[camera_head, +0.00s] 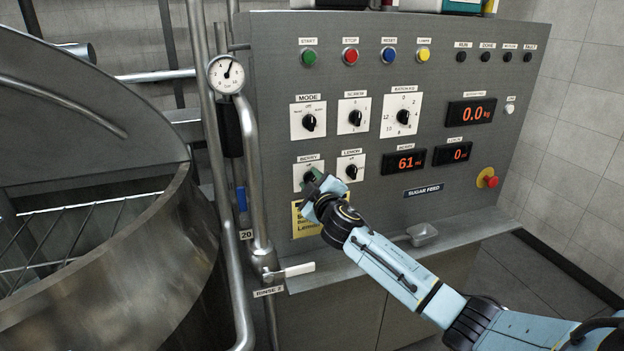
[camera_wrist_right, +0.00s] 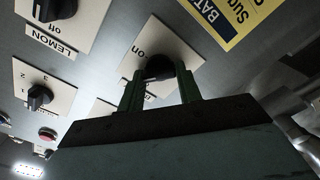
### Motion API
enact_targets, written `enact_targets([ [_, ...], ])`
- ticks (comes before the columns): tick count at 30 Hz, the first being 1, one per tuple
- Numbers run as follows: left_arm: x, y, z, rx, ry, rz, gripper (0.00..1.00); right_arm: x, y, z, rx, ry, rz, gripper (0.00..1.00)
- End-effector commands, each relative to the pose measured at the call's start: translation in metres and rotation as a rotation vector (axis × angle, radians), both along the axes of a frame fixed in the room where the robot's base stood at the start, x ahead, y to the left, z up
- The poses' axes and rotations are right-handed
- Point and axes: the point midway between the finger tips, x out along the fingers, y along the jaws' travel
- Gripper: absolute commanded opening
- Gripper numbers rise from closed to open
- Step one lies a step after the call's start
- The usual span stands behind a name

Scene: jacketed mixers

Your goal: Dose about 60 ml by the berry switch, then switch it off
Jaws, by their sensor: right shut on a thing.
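The berry switch (camera_head: 299,169) is a dark rotary knob on a white plate at the lower left of the grey panel. My right gripper (camera_head: 312,180) is at this switch and covers much of its plate in the head view. In the right wrist view, the two green fingers (camera_wrist_right: 160,78) are closed around the black berry knob (camera_wrist_right: 158,66). The knob's exact angle is hidden by the fingers. The berry display (camera_head: 404,162) reads 61, with a small unit that looks like ml. My left gripper is not in view.
The lemon switch (camera_head: 351,171) sits close to the right of the berry switch, and its display (camera_head: 453,154) reads 0. A red emergency button (camera_head: 488,178) is at the right. Pipes and a large metal vessel (camera_head: 150,265) stand at the left.

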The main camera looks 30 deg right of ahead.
Motion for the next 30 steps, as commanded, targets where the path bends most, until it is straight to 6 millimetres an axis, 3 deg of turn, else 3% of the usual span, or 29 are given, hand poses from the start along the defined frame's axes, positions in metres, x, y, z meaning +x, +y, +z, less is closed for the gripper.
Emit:
enact_targets([
  [15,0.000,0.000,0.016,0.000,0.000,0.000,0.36,0.000,0.001,-0.001,-0.452,0.109,0.000,0.12],
  [30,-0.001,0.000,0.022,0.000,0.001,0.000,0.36,0.000,0.001,-0.003,-0.662,0.159,0.001,0.12],
])
